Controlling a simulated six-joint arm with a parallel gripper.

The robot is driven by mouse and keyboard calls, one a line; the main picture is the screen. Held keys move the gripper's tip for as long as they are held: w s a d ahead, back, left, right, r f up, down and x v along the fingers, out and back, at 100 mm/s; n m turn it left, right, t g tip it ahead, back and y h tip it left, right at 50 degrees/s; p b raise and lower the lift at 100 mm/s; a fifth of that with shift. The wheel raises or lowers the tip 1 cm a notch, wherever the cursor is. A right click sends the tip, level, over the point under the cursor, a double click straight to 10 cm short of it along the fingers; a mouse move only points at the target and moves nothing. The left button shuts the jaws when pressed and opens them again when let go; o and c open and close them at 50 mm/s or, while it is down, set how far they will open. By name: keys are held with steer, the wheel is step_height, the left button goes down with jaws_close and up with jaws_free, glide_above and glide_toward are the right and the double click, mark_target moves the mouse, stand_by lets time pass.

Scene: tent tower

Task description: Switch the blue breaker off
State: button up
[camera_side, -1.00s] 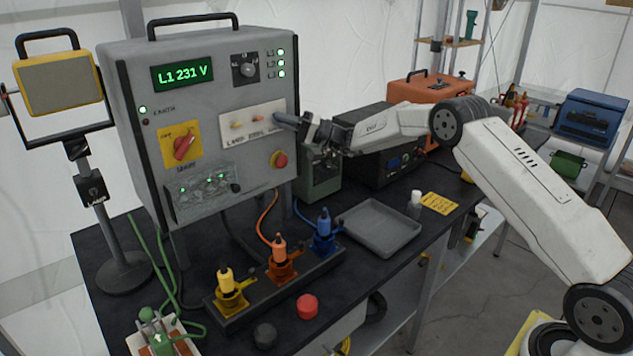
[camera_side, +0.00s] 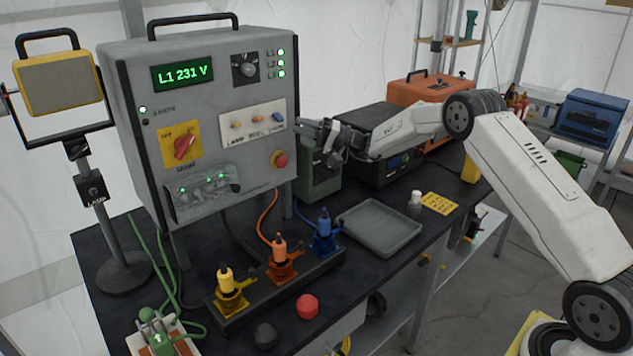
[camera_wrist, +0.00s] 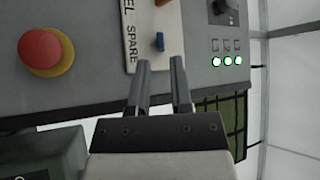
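The blue breaker (camera_side: 279,117) is a small blue lever at the right end of the pale breaker plate (camera_side: 252,131) on the grey cabinet's front. It also shows in the wrist view (camera_wrist: 159,42), just beyond my fingertips and apart from them. I cannot tell from its tilt whether it is on or off. My gripper (camera_side: 302,126) is at the cabinet's right side, clear of the plate. In the wrist view my gripper (camera_wrist: 160,64) has its two fingers parted with a gap and nothing between them.
Yellow and orange breakers (camera_side: 254,118) sit left of the blue one. A red stop button (camera_side: 280,160) is just below the plate. The display (camera_side: 182,74) reads L1 231 V, and three green lamps (camera_side: 281,63) are lit. A grey tray (camera_side: 381,245) lies on the bench.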

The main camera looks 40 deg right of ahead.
steer(key=v, duration=0.2)
steer(key=shift+s+d+f, duration=0.1)
steer(key=shift+s+d, duration=0.15)
steer(key=shift+d, duration=0.05)
steer(key=s+a+f+g+h, duration=0.5)
steer(key=s+a+f+g, duration=0.3)
steer(key=s+a+g, duration=0.3)
steer(key=s+d+f+n+h, duration=0.1)
steer(key=s+h, duration=0.4)
steer(key=s, duration=0.7)
steer(key=s+d+f+n+h, duration=0.1)
steer(key=s+f+n+h, duration=0.2)
steer(key=s, duration=0.9)
steer(key=h, duration=0.3)
steer(key=shift+s+d+n+g, duration=0.3)
steer(key=shift+s+g, duration=0.1)
